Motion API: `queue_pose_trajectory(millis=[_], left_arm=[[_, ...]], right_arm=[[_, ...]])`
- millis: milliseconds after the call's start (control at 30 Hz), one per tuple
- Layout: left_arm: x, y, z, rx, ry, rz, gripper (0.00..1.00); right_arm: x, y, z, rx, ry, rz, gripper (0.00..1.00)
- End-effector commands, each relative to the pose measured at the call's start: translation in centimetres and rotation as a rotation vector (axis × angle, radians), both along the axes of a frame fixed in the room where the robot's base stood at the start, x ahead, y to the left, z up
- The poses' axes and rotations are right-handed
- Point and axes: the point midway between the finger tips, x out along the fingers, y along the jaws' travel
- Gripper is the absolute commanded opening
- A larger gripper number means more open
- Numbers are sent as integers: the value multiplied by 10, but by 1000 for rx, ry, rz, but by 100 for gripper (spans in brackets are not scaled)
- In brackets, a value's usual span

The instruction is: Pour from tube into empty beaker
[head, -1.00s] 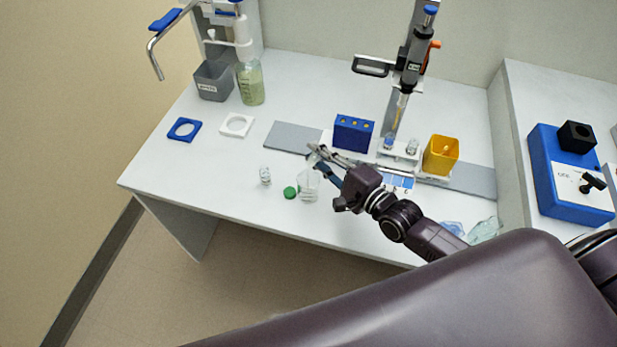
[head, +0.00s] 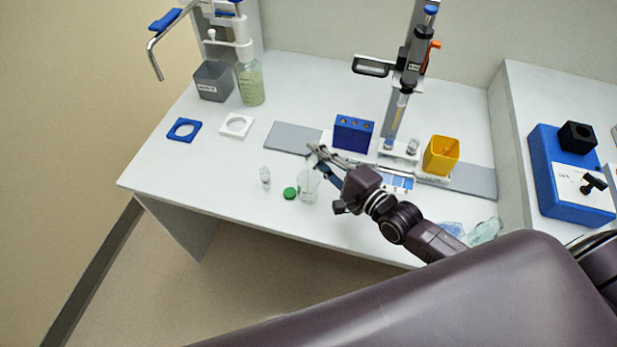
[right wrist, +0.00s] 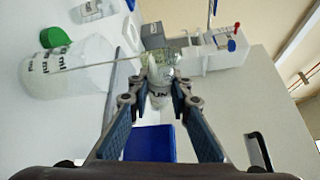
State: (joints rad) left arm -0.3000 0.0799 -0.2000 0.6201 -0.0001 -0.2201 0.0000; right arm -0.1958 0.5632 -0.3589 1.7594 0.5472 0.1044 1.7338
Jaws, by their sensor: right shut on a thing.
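My right gripper (head: 316,152) is over the front middle of the bench, just above and behind a clear beaker (head: 308,189). In the right wrist view its fingers (right wrist: 160,88) are shut on a small clear tube (right wrist: 160,72), seen against a cluttered background. The tube's tilt and contents are hard to tell. The beaker also shows in the right wrist view (right wrist: 70,72), with printed "ml" marks. It stands upright in the head view and looks empty or nearly so. A green cap (head: 290,193) lies beside it on the left. My left gripper is not in view.
A small clear vial (head: 265,176) stands left of the cap. A blue rack (head: 353,133) is behind my gripper, with a yellow bin (head: 441,155) to its right. A bottle of green-tinted liquid (head: 250,83) stands at the back left.

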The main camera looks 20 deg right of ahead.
Motion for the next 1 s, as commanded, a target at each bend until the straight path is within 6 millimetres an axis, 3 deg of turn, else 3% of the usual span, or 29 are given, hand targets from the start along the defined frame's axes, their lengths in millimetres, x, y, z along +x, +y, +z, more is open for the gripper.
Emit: queue_pose_trajectory(millis=[1000], left_arm=[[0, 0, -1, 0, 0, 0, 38]], right_arm=[[0, 1, 2, -35, -35, 0, 0]])
